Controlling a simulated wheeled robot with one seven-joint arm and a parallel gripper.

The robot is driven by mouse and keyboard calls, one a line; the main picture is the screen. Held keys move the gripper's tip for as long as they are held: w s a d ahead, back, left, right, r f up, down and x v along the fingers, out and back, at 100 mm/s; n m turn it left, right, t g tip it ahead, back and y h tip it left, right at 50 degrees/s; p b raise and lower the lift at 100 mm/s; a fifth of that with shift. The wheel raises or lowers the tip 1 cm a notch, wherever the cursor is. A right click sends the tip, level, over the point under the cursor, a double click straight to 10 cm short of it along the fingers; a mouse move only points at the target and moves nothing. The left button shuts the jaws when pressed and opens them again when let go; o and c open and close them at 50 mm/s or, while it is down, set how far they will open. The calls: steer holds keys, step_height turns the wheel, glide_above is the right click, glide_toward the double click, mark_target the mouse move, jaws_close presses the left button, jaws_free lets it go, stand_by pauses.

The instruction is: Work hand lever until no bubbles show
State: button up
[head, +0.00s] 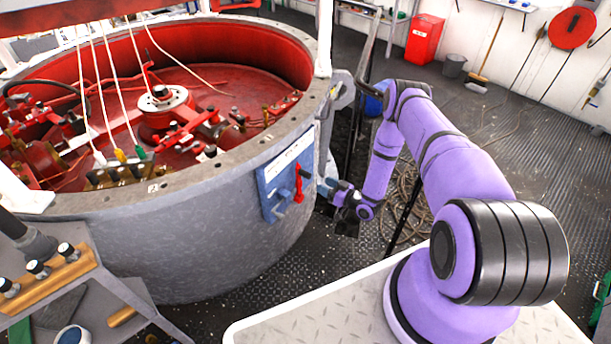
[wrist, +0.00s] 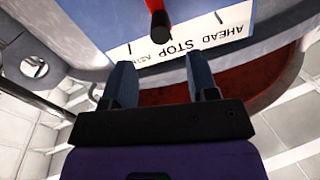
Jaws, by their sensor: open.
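A short red lever (head: 298,184) is mounted on a blue panel (head: 270,192) on the outside of the big grey round casing. The panel's white plate reads "AHEAD" and "STOP" in the wrist view. My gripper (head: 328,188) is just right of the panel, facing it. In the wrist view my gripper (wrist: 161,75) is open with nothing between its fingers; the lever's black end (wrist: 160,28) shows beyond the fingertips, apart from them. I cannot tell whether this is the hand lever. No bubbles can be made out.
The casing (head: 190,250) has a red interior with hoses and fittings. A bench with a wooden strip (head: 50,280) is at lower left. Coiled rope (head: 405,210) lies on the deck behind my arm. A red bin (head: 424,40) and grey bucket (head: 454,66) stand at the back wall.

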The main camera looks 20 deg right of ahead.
mark_target(305, 175)
steer(key=x, duration=0.9)
steer(key=shift+w+a, duration=0.25)
steer(key=shift+w, duration=0.1)
jaws_close()
